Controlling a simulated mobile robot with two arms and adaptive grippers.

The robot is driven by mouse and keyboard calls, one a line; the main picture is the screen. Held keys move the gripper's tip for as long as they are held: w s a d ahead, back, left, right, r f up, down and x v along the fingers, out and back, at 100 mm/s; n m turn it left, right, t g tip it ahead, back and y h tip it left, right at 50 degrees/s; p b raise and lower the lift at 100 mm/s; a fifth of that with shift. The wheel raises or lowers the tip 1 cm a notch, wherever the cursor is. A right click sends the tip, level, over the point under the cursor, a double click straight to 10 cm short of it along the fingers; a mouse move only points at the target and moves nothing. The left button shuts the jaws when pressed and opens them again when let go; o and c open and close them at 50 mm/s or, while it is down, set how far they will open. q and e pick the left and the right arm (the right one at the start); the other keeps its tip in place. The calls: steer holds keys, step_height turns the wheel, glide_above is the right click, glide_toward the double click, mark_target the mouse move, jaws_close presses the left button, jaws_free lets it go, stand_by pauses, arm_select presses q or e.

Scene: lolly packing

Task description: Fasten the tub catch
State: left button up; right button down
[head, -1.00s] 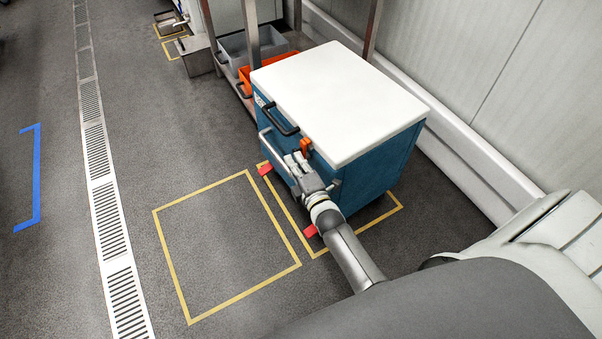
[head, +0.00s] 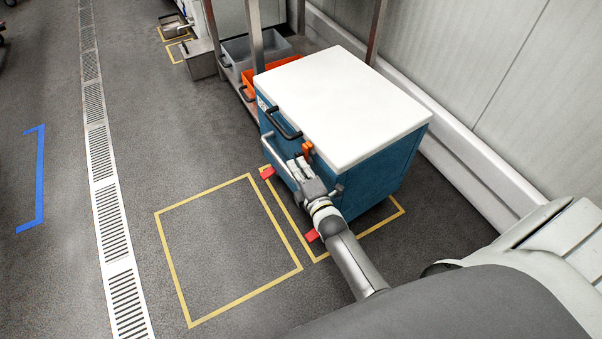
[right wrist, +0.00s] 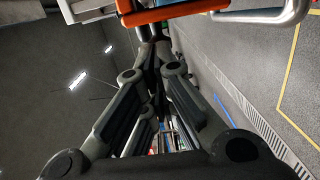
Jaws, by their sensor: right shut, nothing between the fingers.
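The tub (head: 378,170) is a blue box with a flat white lid (head: 340,105) lying down on it. The orange catch (head: 307,150) is at the lid's front edge; I cannot tell whether it is hooked. My right gripper (head: 296,163) is just in front of the tub's front face, beside and slightly below the catch. In the right wrist view its fingers (right wrist: 154,38) are shut with nothing between them, and the orange catch (right wrist: 172,11) lies close above their tips. I cannot tell whether they touch it. My left gripper is out of view.
A dark handle (head: 285,124) and a pale metal bar (head: 276,158) are on the tub's front. A rack with a grey bin (head: 285,46) and an orange bin (head: 252,82) stands behind. The floor inside the yellow square (head: 228,250) is clear.

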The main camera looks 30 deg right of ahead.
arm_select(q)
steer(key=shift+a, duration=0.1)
arm_select(e)
steer(key=s, duration=1.1)
steer(key=shift+s+a+r, duration=0.2)
steer(key=shift+a+r, duration=0.1)
steer(key=shift+a, duration=0.1)
steer(key=shift+f, duration=0.1)
